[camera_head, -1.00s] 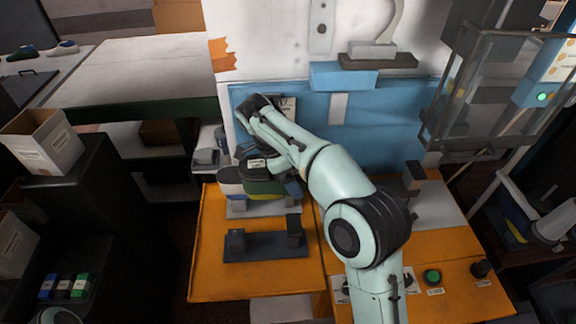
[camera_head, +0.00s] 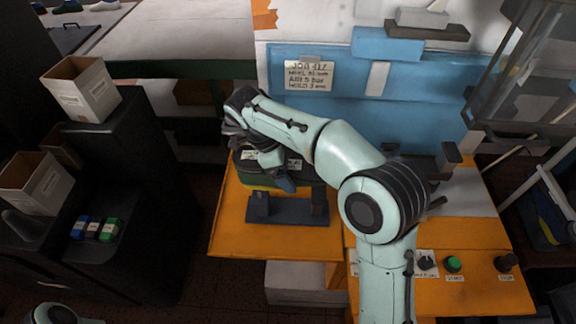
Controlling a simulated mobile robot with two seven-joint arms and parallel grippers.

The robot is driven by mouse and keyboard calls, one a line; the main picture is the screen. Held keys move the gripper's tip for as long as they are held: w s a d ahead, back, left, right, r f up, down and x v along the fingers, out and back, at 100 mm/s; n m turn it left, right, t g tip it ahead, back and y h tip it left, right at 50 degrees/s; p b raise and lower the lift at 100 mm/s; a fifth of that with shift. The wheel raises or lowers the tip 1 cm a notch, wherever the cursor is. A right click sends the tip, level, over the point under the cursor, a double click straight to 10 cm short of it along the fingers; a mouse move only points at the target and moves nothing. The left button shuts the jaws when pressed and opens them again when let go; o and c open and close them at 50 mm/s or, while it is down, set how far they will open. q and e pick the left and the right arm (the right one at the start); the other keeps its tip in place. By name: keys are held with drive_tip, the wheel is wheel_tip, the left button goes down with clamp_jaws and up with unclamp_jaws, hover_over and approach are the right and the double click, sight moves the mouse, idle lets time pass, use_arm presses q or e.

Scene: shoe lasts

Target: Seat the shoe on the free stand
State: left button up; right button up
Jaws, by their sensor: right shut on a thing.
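My right gripper (camera_head: 279,178) points down over the orange bench and is shut on the shoe. The shoe (camera_head: 258,186) shows a dark upper with green and yellow bands low on its side; the gripper and wrist hide much of it. A dark stand (camera_head: 286,211) with a flat base and two upright posts lies just in front of and below the shoe. The shoe overlaps the back of this stand in the picture; I cannot tell whether they touch. My left gripper is out of view.
The orange bench (camera_head: 236,238) is bare left of the stand. A blue panel with a job sign (camera_head: 310,76) stands behind. A green button (camera_head: 453,264) is at front right. Open boxes (camera_head: 82,88) and small coloured blocks (camera_head: 95,229) are on the black shelves at left.

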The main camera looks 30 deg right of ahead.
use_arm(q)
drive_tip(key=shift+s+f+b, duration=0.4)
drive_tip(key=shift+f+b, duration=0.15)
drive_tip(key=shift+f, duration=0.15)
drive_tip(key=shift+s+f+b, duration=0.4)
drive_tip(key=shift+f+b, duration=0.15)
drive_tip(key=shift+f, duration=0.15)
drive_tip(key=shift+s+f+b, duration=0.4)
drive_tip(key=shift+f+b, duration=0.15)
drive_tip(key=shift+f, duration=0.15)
use_arm(e)
drive_tip(key=shift+f, duration=3.05)
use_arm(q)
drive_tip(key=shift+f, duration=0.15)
use_arm(e)
drive_tip(key=shift+f, duration=0.2)
drive_tip(key=o, duration=1.6)
drive_tip(key=p+v, duration=0.3)
drive_tip(key=v, duration=1)
drive_tip(key=shift+w+a+r, duration=0.1)
drive_tip(key=shift+r, duration=0.15)
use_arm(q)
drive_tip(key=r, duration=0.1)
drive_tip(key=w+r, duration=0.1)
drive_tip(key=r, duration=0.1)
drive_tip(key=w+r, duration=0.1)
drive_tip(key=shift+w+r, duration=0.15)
